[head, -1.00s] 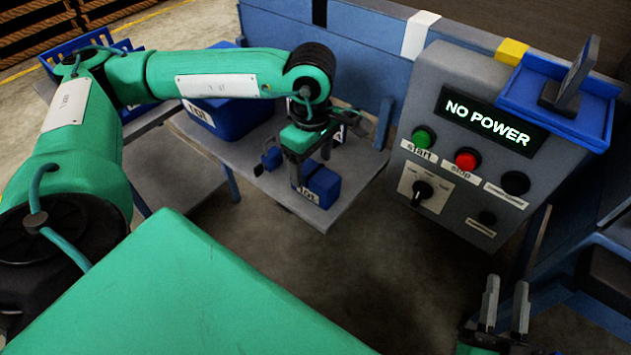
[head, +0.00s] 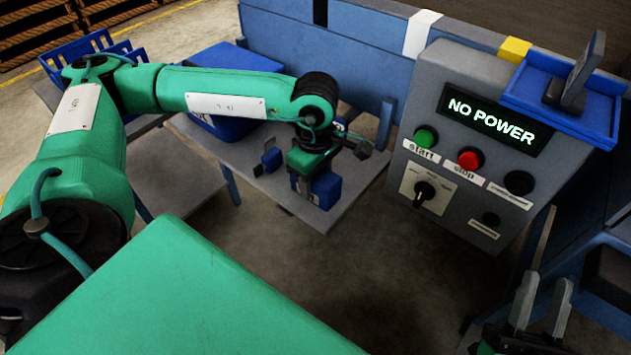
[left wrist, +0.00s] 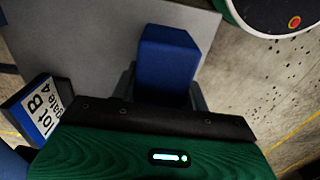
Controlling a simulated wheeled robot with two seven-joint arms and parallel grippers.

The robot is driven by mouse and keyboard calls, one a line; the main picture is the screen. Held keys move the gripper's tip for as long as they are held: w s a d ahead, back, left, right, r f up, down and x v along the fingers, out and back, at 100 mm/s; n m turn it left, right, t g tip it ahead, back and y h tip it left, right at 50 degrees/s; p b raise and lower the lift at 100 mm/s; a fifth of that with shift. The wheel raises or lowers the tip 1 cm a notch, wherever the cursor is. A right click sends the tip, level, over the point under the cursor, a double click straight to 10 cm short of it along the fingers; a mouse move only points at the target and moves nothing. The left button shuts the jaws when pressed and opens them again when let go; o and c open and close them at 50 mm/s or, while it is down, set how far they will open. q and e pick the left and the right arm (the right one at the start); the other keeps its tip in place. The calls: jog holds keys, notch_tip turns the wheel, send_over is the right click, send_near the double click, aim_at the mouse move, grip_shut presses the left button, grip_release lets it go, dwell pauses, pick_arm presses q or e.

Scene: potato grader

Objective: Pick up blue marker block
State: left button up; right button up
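The blue marker block (head: 326,188) stands on the grey table, near its right front edge. In the left wrist view the block (left wrist: 167,55) shows just beyond the palm, with a dark finger on each side. My left gripper (head: 306,184) is low over the block, and one finger shows at its left side. The fingers look open around the block; whether they touch it I cannot tell. The block's lower part is partly hidden by the gripper. My right gripper (head: 542,306) is open and empty at the lower right, away from the table.
A small blue marker with a "lot B gate 4" label (left wrist: 38,110) stands beside the block. A blue bin (head: 222,122) sits behind on the grey table (head: 270,200). The control panel (head: 470,145), reading NO POWER, stands to the right. Floor is open in front.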

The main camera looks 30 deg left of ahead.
pick_arm(q)
jog(key=shift+c, duration=1)
jog(key=shift+r, duration=0.1)
